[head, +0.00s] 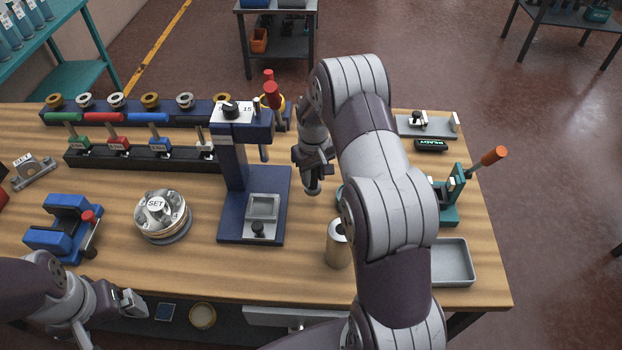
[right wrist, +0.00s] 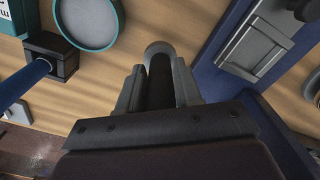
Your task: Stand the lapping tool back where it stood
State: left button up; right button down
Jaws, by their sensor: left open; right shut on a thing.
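My right gripper (head: 313,180) is shut on a dark rod-like tool with a rounded grey end (right wrist: 158,52), which looks like the lapping tool. In the right wrist view the tool lies between both fingertips (right wrist: 157,88). In the head view the grey end (head: 312,188) points down above the table, right of the blue press (head: 231,180); the rest is mostly hidden by the gripper. My left gripper (head: 130,303) is open and empty at the table's front left edge.
A long dark rack (head: 128,158) holds tools with coloured handles. Behind the press stand red-handled tools (head: 271,94). A metal cylinder (head: 337,246) stands near my right arm, with a grey tray (head: 452,264) farther right. Bare wood lies right of the press.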

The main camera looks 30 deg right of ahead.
aim_at(312, 185)
jog(key=f, duration=0.1)
jog(key=f+p, duration=0.1)
jog(key=f, duration=0.1)
jog(key=shift+w+a+f+p, duration=0.15)
jog(key=shift+w+f+p, duration=0.05)
jog(key=shift+f+p, duration=0.1)
jog(key=shift+s+f, duration=0.15)
jog(key=shift+f, duration=0.3)
jog(key=c, duration=0.8)
grip_release()
jog(key=shift+r, duration=0.15)
